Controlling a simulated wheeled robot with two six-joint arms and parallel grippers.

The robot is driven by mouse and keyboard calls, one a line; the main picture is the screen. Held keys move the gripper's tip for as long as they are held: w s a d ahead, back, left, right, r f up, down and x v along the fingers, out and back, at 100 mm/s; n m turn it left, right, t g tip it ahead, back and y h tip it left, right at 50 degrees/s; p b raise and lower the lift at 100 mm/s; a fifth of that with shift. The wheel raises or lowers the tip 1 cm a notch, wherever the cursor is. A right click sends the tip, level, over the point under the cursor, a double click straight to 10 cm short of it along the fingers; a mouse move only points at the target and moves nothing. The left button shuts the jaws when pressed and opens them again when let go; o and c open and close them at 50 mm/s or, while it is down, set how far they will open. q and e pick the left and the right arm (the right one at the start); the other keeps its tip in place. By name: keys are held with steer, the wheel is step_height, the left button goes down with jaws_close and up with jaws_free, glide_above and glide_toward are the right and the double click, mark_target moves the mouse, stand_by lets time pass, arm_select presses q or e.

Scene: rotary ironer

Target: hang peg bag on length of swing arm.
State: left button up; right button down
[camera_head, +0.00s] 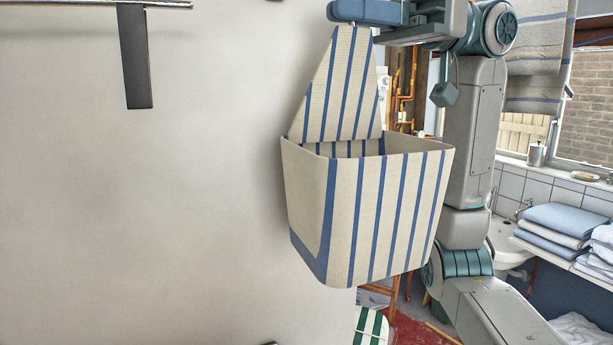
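The peg bag (365,205) is cream with blue stripes, with an open-topped pouch below a tapering back panel. It hangs upright from my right gripper (350,14) at the top of the view. The gripper's blue fingers meet the bag's narrow top and look closed on it; the exact grip is partly hidden. A thin horizontal bar (60,4) runs along the top left edge, perhaps the swing arm, with a dark flat piece (135,60) hanging down from it. The bag is to the right of this bar and apart from it. My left gripper is not in view.
A large plain pale wall (130,220) fills the left side, behind the bag. At right are a sink (508,245), folded blue and white linen (560,222) on a shelf, and a window with a striped blind (540,50). Red flooring (410,328) shows below.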

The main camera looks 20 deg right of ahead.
steer(key=shift+d, duration=1.25)
